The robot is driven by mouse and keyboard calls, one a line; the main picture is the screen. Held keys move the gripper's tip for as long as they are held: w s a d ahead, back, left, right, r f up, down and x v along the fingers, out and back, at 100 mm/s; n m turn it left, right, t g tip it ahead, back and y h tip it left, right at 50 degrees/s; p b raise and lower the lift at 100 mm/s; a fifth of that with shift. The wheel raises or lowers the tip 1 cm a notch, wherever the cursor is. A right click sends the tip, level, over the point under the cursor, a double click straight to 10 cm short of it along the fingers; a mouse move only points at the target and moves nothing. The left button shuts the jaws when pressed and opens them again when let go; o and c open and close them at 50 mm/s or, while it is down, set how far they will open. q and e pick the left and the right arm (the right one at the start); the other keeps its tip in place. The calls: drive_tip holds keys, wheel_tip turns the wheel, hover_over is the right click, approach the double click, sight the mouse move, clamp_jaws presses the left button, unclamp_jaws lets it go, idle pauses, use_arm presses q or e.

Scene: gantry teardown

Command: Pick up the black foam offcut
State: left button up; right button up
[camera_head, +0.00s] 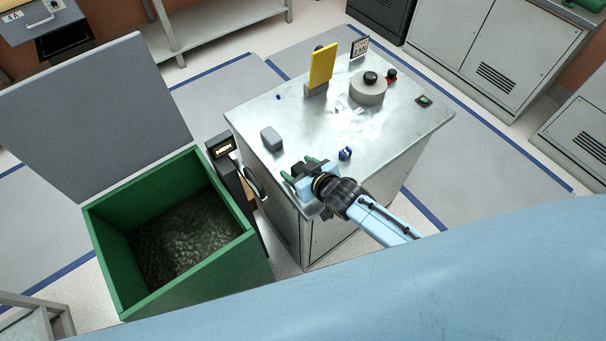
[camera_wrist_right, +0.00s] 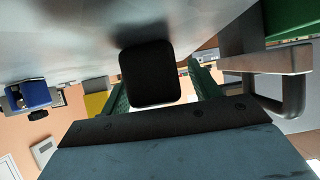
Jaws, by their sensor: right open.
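A small rounded block (camera_head: 271,138), which I take for the foam offcut, lies on the metal cabinet top (camera_head: 310,125) near its left edge. It looks grey in the head view and black in the right wrist view (camera_wrist_right: 150,75). My right gripper (camera_head: 298,167) is open at the near edge of the top, its green fingers pointing toward the block. In the head view the block is just beyond the fingertips, apart from them. In the wrist view it appears between the two fingers, with nothing held. My left gripper is not in view.
A small blue item (camera_head: 345,154) lies right of my gripper. A yellow plate (camera_head: 321,66) and a round grey pedestal with a black knob (camera_head: 368,88) stand farther back. An open green bin (camera_head: 110,258) stands left, beside a post with a "HIGH" display (camera_head: 221,149).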

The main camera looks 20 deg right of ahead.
drive_tip(key=shift+c, duration=0.3)
drive_tip(key=c, duration=1)
drive_tip(key=shift+r, duration=0.1)
